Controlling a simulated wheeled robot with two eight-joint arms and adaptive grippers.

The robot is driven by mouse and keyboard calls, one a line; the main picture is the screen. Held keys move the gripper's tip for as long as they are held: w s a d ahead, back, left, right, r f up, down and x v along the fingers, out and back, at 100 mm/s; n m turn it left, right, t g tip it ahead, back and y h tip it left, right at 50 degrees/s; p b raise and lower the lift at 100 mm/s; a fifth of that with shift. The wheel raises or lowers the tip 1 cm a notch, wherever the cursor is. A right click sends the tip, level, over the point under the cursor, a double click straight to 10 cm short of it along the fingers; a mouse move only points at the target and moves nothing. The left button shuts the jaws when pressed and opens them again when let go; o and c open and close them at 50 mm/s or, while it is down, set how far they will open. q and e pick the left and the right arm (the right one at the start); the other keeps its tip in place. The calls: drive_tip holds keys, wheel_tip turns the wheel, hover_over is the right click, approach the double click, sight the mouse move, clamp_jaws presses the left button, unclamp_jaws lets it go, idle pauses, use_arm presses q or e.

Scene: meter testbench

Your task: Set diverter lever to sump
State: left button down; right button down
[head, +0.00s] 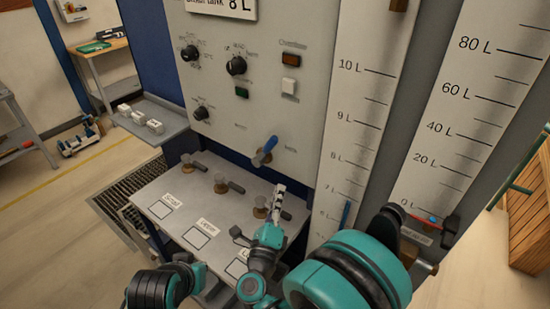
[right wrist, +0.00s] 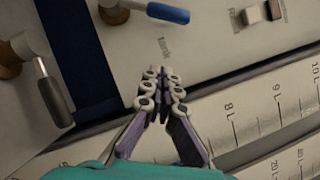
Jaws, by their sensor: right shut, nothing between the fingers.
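The diverter lever with a blue handle (head: 266,148) sits low on the grey panel. In the head view its handle slants up and to the right from a brass-coloured pivot. The right wrist view shows the blue handle (right wrist: 168,13) at the top edge, with a small printed label just below it. My right gripper (head: 278,192) is shut and empty, below and slightly right of the lever in the head view. Its fingertips (right wrist: 160,88) are together and apart from the handle. My left gripper's fingers do not show.
Several valves with dark handles, one a brass valve (head: 221,183), stand on the bench top (head: 185,205) below the panel. Tall level scales (head: 365,90) rise to the right. A small shelf (head: 160,120) with white blocks juts out left. Knobs and buttons are above the lever.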

drive_tip(key=b, duration=0.1)
approach(290, 151)
drive_tip(key=x, duration=0.4)
drive_tip(key=shift+w+d, duration=0.1)
drive_tip(key=a+r, duration=0.1)
drive_tip(key=w+a+r, duration=0.1)
drive_tip(key=a, duration=0.1)
drive_tip(key=shift+w+a+b, duration=0.15)
drive_tip(key=shift+w+b, duration=0.05)
drive_tip(key=shift+b, duration=0.1)
drive_tip(key=shift+a+r, duration=0.1)
drive_tip(key=shift+r, duration=0.1)
